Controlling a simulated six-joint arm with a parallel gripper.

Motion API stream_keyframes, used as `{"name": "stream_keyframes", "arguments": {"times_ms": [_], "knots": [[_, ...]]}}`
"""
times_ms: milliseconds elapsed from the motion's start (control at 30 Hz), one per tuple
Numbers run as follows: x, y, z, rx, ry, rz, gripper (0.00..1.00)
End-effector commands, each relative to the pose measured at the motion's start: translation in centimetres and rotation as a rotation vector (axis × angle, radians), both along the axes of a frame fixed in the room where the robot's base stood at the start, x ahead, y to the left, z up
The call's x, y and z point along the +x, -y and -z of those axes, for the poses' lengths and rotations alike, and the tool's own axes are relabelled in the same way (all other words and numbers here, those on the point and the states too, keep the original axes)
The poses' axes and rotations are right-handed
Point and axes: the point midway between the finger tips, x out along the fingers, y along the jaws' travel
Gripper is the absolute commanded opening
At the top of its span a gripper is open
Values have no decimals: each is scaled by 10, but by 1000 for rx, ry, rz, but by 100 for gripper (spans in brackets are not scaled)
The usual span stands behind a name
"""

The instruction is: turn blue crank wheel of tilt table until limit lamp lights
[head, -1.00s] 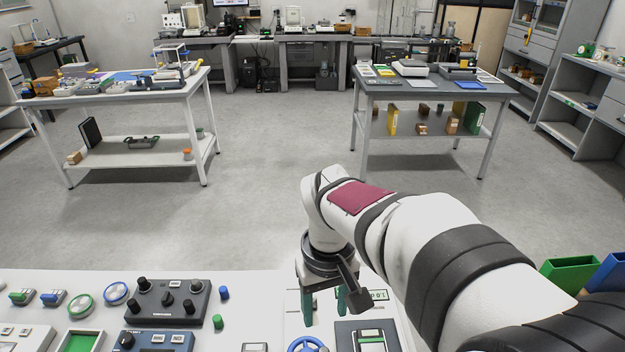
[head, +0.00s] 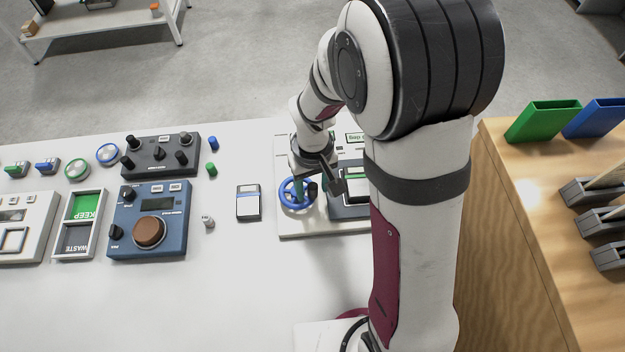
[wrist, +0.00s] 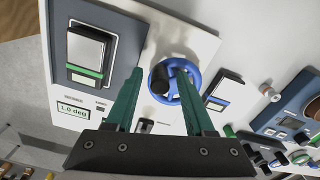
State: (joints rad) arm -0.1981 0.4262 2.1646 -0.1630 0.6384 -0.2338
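The blue crank wheel (head: 286,198) sits at the left of the tilt table's white base (head: 290,228); it also shows in the wrist view (wrist: 195,72). Its black crank knob (wrist: 160,80) lies between my fingertips. My gripper (wrist: 159,71) is open, its two green fingers reaching down at the wheel; the right finger overlaps the wheel, and contact is unclear. In the head view my gripper (head: 312,197) partly covers the wheel. The display (wrist: 72,110) reads 1.0 deg. A small label sits beside it; I cannot make out a lit lamp. The grey plate (wrist: 60,58) carries a green-and-white block (wrist: 87,53).
A small blue-and-white device (head: 248,203) stands left of the tilt table. A blue dial box (head: 175,200), a dark knob box (head: 160,157) and the KEEP/WASTE tray (head: 82,222) stand further left. Green (head: 545,120) and blue bins stand on a wooden table at right.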

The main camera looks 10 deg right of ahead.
Motion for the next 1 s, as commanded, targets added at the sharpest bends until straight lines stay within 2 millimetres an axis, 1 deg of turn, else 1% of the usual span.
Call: {"name": "stream_keyframes", "arguments": {"times_ms": [33,167,200,267,300,500,700,767,1000], "knots": [[0,0,0,0,0,0,43],[0,0,0,0,0,0,19],[0,0,0,0,0,0,12],[0,0,0,0,0,0,1],[0,0,0,0,0,0,0],[0,0,-1,0,0,16,0],[-7,-5,0,-1,0,226,0],[-7,-6,0,-1,0,255,0],[-7,-6,0,-1,0,262,0]]}}
